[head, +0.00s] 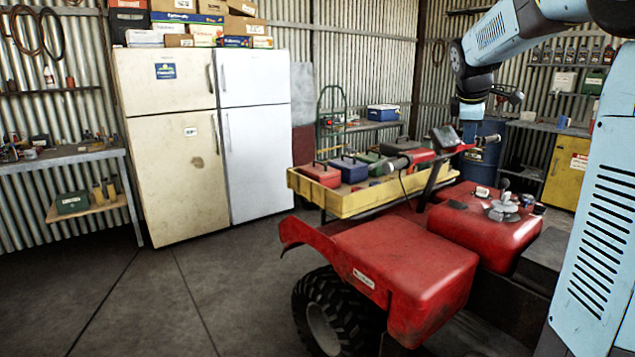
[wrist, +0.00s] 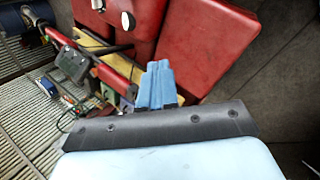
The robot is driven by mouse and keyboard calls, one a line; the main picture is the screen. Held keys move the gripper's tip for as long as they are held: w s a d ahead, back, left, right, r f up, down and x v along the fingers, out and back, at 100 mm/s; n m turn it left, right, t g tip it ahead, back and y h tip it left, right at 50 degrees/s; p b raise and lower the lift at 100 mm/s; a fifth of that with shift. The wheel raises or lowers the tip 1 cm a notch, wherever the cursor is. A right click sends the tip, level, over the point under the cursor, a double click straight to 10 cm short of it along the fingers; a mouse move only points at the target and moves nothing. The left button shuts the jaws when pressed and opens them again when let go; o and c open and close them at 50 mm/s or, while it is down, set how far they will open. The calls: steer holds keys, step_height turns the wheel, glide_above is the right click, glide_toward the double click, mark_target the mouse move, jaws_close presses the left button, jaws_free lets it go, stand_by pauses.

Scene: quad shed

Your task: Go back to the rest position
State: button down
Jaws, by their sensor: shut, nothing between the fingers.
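My gripper (wrist: 158,68) shows in the wrist view as two light blue fingers, shut together with nothing between them. It is above the red quad bike, with the quad's red bodywork (wrist: 212,50) behind the fingers in that view. In the head view my arm comes in from the upper right and its far end hangs in the air above the quad's handlebar area. The gripper's fingers cannot be made out clearly there. The red quad (head: 402,265) stands at the right of the middle.
A cream fridge (head: 172,150) and a white fridge (head: 255,135) stand behind. A workbench (head: 70,154) is at left, a blue drum (head: 482,150) and yellow cabinet (head: 569,172) at right. Floor at front left is clear.

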steer(key=s+a+f+m+y, duration=0.1)
steer(key=s+a+f+m, duration=0.2)
steer(key=s, duration=0.8)
steer(key=s+a+f+m+y, duration=0.1)
steer(key=s+a+f+m, duration=0.3)
steer(key=s, duration=0.7)
steer(key=s+a+f+m+y, duration=0.1)
steer(key=s+a+f+m, duration=0.2)
steer(key=s, duration=0.8)
steer(key=a+m, duration=0.2)
steer(key=a, duration=0.2)
steer(key=shift+s+f+m, duration=0.15)
steer(key=shift+s+m, duration=0.05)
steer(key=shift+m, duration=0.2)
